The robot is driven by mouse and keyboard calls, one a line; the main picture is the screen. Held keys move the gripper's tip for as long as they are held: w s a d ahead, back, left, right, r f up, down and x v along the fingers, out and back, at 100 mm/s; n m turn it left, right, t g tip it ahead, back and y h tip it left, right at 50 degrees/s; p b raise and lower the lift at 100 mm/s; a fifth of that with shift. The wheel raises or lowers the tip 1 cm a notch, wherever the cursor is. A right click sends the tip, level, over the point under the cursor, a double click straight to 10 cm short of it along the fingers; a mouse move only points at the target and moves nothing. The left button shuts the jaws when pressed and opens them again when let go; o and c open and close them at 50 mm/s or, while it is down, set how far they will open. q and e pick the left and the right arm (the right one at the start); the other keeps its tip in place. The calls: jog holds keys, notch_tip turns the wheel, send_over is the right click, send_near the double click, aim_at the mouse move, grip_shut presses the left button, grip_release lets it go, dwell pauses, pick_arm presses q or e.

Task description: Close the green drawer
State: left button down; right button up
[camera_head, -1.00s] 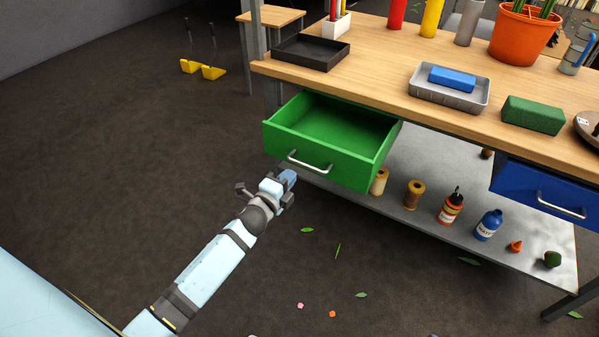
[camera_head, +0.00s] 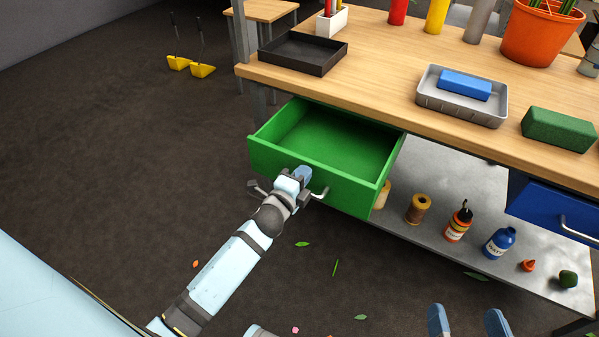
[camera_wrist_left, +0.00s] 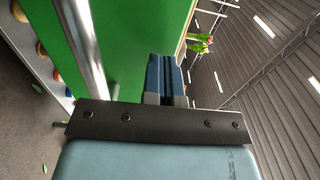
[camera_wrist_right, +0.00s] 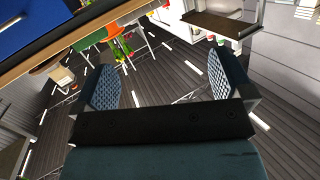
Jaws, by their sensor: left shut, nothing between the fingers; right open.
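The green drawer (camera_head: 335,150) under the wooden table is pulled out and empty inside. Its silver handle (camera_head: 318,192) is on the front face, partly hidden by my left gripper. My left gripper (camera_head: 303,173) is shut and empty, in front of the drawer's front beside the handle. In the left wrist view its shut fingers (camera_wrist_left: 166,78) point at the green front (camera_wrist_left: 130,40), with the handle bar (camera_wrist_left: 82,45) on the left; I cannot tell whether they touch. My right gripper (camera_head: 468,322) is open and empty at the bottom edge; its spread fingers show in the right wrist view (camera_wrist_right: 165,88).
A blue drawer (camera_head: 555,205) sits at the right under the tabletop (camera_head: 385,70). The lower shelf (camera_head: 440,185) holds spools and bottles. A black tray (camera_head: 303,53) and a grey tray (camera_head: 462,110) are on top. Open floor lies at the left.

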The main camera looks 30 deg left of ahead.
pick_arm(q)
jog(key=shift+w, duration=0.25)
pick_arm(e)
jog(key=shift+w+a+r, duration=0.15)
jog(key=shift+w+r, duration=0.35)
jog(key=shift+w, duration=0.05)
pick_arm(q)
jog(key=shift+w, duration=0.1)
pick_arm(e)
jog(key=shift+s+f, duration=0.1)
jog(key=shift+f, duration=0.05)
